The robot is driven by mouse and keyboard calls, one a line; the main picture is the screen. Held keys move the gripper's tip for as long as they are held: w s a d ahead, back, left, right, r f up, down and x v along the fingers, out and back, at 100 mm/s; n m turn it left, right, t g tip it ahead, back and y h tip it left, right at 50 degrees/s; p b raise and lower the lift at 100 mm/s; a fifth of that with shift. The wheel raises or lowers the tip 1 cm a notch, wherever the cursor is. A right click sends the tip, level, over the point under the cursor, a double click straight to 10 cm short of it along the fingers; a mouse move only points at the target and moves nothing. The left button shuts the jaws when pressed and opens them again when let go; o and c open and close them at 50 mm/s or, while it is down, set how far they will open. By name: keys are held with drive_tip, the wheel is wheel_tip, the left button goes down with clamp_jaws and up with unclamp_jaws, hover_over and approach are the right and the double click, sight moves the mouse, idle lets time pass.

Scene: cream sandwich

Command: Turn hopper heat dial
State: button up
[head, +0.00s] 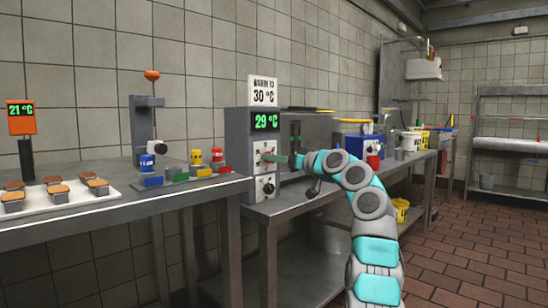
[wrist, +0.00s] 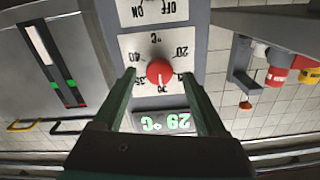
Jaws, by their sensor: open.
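The hopper's heat dial (wrist: 159,72) is a round red knob on a white plate with a °C scale. The wrist view shows it upside down, with its pale pointer mark seemingly near 30. My gripper (wrist: 158,78) is open, with one finger on each side of the dial; contact cannot be told. In the head view my gripper (head: 277,158) is at the hopper's upper control plate and largely hides the dial. The hopper's display (head: 266,121) reads 29 °C, and the sign (head: 263,91) above it reads warm to 30 °C.
An OFF/ON switch plate (wrist: 155,10) adjoins the dial plate; its black knob (head: 268,188) shows below my gripper. At left, a table (head: 150,205) holds a tray (head: 75,202) of sandwich pieces, a 21 °C display (head: 21,117), a press stand (head: 140,125) and coloured pots (head: 196,157).

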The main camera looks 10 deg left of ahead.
drive_tip(key=shift+x, duration=0.8)
drive_tip(key=shift+c, duration=0.3)
clamp_jaws()
